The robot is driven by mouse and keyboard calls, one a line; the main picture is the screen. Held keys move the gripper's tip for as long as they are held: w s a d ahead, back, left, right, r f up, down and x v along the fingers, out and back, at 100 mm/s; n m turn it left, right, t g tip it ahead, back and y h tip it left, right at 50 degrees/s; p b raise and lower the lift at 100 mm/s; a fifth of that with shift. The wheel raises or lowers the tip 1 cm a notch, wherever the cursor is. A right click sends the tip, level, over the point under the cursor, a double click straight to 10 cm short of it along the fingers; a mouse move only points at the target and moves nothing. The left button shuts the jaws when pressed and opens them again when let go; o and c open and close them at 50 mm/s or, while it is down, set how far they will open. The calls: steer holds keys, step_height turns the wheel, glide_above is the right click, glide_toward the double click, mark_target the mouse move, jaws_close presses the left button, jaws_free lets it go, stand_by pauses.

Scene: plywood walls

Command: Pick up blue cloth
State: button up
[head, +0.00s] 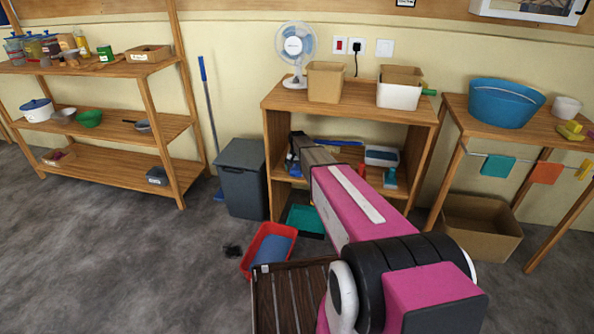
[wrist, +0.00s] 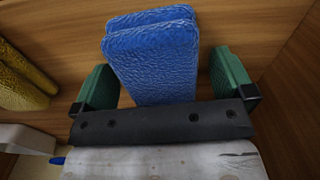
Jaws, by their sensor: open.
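The blue cloth (wrist: 150,60) is folded into a thick textured pad in the wrist view, on a wooden surface. My gripper (wrist: 165,82) is open, with one green fingertip on each side of the cloth. The cloth's lower end is hidden behind the dark gripper bar. In the head view my arm reaches into the wooden cabinet, and it hides much of the inside; I cannot pick out the cloth there for sure.
A folded yellow cloth (wrist: 22,78) lies left of my gripper. The cabinet (head: 350,98) carries a fan (head: 296,48) and boxes on top. A white tub (head: 382,156) stands inside to the right. A grey bin (head: 243,180) and red tray (head: 268,246) stand nearby.

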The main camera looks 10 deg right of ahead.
mark_target(297, 166)
steer(key=c, duration=1)
steer(key=shift+r, duration=0.15)
steer(key=shift+r, duration=0.5)
step_height(297, 166, up, 2)
steer(key=shift+r, duration=0.25)
steer(key=s+a+r, duration=0.2)
steer(key=s, duration=0.1)
steer(key=s+a+r, duration=0.2)
steer(key=a, duration=0.1)
steer(key=s+a+r, duration=0.3)
steer(key=shift+s+r, duration=0.1)
steer(key=shift+s, duration=0.2)
